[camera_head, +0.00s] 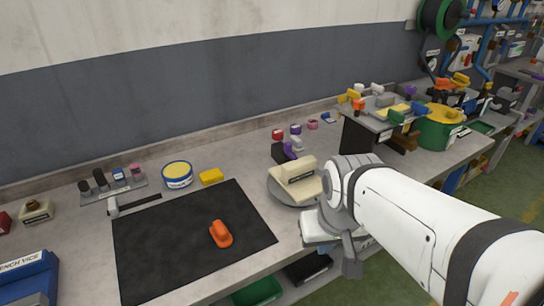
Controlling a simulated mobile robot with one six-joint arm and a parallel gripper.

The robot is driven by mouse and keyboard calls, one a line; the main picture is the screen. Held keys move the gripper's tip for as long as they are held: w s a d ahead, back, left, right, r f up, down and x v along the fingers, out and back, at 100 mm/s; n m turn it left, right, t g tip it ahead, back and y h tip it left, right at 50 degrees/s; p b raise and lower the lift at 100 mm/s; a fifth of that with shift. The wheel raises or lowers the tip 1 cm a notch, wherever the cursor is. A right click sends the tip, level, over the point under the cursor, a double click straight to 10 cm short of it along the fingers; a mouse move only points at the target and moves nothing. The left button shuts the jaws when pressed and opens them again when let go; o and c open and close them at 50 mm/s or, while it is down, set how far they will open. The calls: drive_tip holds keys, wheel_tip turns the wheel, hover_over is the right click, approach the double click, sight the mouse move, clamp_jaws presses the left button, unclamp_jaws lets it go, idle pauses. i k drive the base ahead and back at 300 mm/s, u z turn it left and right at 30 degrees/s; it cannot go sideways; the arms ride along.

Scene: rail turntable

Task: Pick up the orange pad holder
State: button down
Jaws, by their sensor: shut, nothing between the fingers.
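The orange pad holder (221,235) lies on the black mat (150,250), right of the mat's middle, with a raised grip on top. Nothing touches it. My gripper (352,266) hangs at the end of my white arm, well to the right of the holder, near the bench's front edge. It is shut and empty. My wrist partly hides it, so its fingertips are hard to make out.
A round turntable (288,193) with a cream block (298,172) stands between the mat and my arm. A yellow-topped tin (177,175) and a yellow block (211,177) sit behind the mat. A loaded stand (362,139) is at the right.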

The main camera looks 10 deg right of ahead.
sight(222, 237)
drive_tip(key=u, duration=2.6)
drive_tip(key=k, duration=1.25)
drive_tip(key=z, duration=0.65)
drive_tip(key=i, duration=1)
drive_tip(key=z, duration=0.05)
